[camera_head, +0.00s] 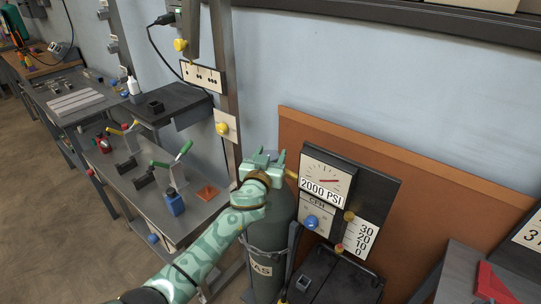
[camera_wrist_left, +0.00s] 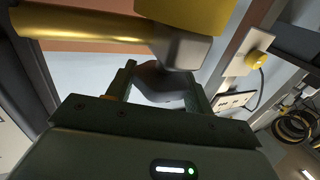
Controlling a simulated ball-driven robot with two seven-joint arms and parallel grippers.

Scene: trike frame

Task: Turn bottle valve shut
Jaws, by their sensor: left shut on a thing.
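The dark gas bottle (camera_head: 280,207) stands upright against the wall, partly hidden by my left arm. My left gripper (camera_head: 279,161) is at the top of the bottle and hides the valve there in the head view. In the left wrist view, the two fingers of my left gripper (camera_wrist_left: 158,88) are on either side of a dark rounded knob (camera_wrist_left: 155,76), which seems to be the bottle valve; the gripper is shut on it. Brass and grey fittings (camera_wrist_left: 95,27) lie just beyond the fingers. How far the valve is turned cannot be told. My right gripper is in neither view.
A gauge panel (camera_head: 327,179) reading 2000 PSI stands close on the right of the gripper. Below it are a blue knob (camera_head: 311,222) and a scale (camera_head: 359,237) from 30 to 0. A metal workbench (camera_head: 135,184) with clamps stands on the left.

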